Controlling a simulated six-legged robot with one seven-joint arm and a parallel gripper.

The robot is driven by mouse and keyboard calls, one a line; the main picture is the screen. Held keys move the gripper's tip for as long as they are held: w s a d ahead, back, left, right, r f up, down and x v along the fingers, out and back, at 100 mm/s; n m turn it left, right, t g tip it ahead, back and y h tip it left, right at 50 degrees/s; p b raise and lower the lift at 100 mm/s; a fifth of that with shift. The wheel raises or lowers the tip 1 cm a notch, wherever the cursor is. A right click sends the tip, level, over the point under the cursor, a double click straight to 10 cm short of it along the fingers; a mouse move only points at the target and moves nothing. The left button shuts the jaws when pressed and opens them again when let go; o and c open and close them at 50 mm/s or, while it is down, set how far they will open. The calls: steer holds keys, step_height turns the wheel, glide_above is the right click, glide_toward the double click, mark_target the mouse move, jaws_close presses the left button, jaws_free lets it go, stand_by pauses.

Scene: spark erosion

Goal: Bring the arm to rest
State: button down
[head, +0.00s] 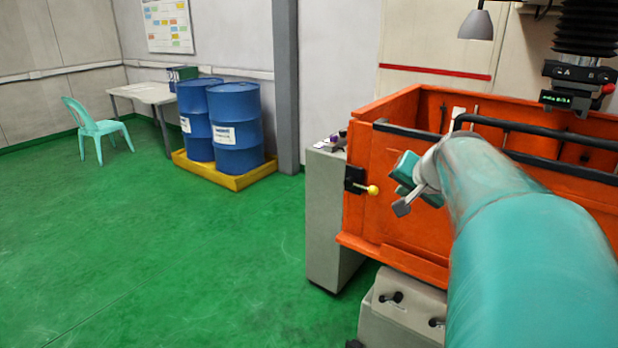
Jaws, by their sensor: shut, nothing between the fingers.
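My teal arm (530,260) reaches from the lower right corner up toward the orange tank. My gripper (403,192) is at its far end, in front of the tank's left part. It is shut and empty. A yellow knob (373,190) on a black latch (355,180) appears just left of my gripper; I cannot tell the gap in depth between them. The orange tank (400,240) stands behind the arm, and my arm hides part of its front.
A grey cabinet (325,220) stands left of the tank. Blue drums (238,135) stand on a yellow tray (225,180) farther back. A teal chair (95,128) stands by a table (145,94). A machine head (580,75) hangs above the tank. The green floor (180,260) at left is clear.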

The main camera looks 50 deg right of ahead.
steer(key=shift+s, duration=0.15)
stand_by(0.4)
steer(key=w+a+f+n+y, duration=0.2)
steer(key=w+a+n, duration=0.3)
steer(key=a, duration=0.6)
steer(key=w+a+f+n+y, duration=0.25)
steer(key=w+a, duration=0.45)
steer(key=a, duration=0.4)
steer(key=s+a+f+n+y, duration=0.1)
steer(key=s+a+f+n, duration=0.1)
steer(key=a, duration=0.9)
steer(key=s+a+f+n+g, duration=0.1)
steer(key=a+f+n, duration=0.4)
steer(key=a, duration=0.6)
steer(key=shift+s+n+g+y, duration=0.3)
steer(key=shift+s+n+y, duration=0.1)
steer(key=shift+n, duration=0.35)
